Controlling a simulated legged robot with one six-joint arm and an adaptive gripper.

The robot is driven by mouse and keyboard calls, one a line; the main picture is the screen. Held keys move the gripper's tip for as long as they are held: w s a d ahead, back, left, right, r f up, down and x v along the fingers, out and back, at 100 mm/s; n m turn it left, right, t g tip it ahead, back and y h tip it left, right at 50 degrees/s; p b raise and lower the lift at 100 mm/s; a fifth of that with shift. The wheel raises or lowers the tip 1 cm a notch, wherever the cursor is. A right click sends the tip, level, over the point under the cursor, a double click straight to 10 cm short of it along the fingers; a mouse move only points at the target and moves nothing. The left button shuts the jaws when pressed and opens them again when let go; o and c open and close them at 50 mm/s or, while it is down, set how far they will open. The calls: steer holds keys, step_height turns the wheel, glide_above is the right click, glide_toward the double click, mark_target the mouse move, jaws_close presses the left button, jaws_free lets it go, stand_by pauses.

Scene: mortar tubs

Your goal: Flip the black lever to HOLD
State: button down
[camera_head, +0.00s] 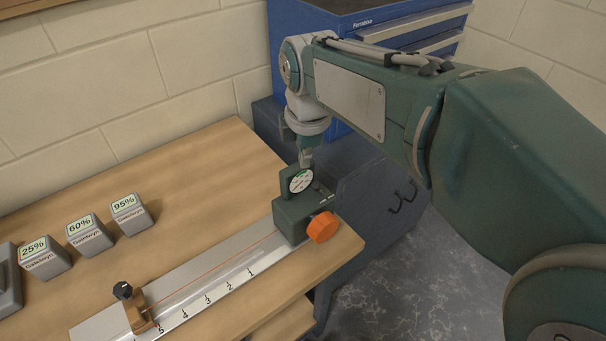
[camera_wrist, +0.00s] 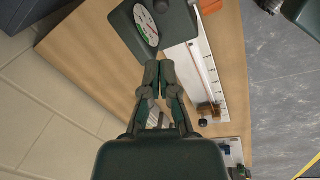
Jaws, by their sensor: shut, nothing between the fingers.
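A dark green gauge box (camera_head: 293,217) with a round white dial (camera_head: 301,181) and an orange knob (camera_head: 323,227) stands at the right end of a ruled metal rail. The same box (camera_wrist: 178,28) and its dial (camera_wrist: 146,25) show at the top of the wrist view. My gripper (camera_head: 306,160) is shut and empty, just behind and above the dial in the head view; its closed fingertips (camera_wrist: 159,68) point at the box's dial side. I cannot tell if they touch it. No black lever or HOLD mark can be made out clearly; small pale marks show near the dial.
The rail (camera_head: 212,283) carries a brown clamp (camera_head: 139,310) with a black knob (camera_head: 123,290) at its left end. Several grey blocks marked with percentages, such as 95% (camera_head: 131,214), stand on the wooden bench (camera_head: 190,190). A blue drawer cabinet (camera_head: 395,28) stands behind my arm.

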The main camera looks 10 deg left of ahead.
mark_target(319, 190)
steer(key=f, duration=0.3)
steer(key=w+f, duration=0.1)
steer(key=f, duration=0.5)
steer(key=shift+w+a+f, duration=0.15)
steer(key=shift+w+a, duration=0.05)
steer(key=shift+a, duration=0.1)
steer(key=shift+d, duration=0.2)
steer(key=shift+d, duration=0.1)
steer(key=shift+w+g, duration=0.1)
steer(key=shift+g, duration=0.2)
steer(key=shift+w+d+r+g+y, duration=0.35)
steer(key=shift+g+y, duration=0.25)
steer(key=shift+y, duration=0.2)
steer(key=shift+w+d+g, duration=0.1)
steer(key=shift+w+g, duration=0.1)
steer(key=shift+g, duration=0.1)
steer(key=g+y, duration=0.1)
steer(key=w+d+g+y, duration=0.1)
steer(key=w+g+y, duration=0.1)
steer(key=shift+d+r+m, duration=0.3)
steer(key=shift+s, duration=0.15)
steer(key=shift+r, duration=0.2)
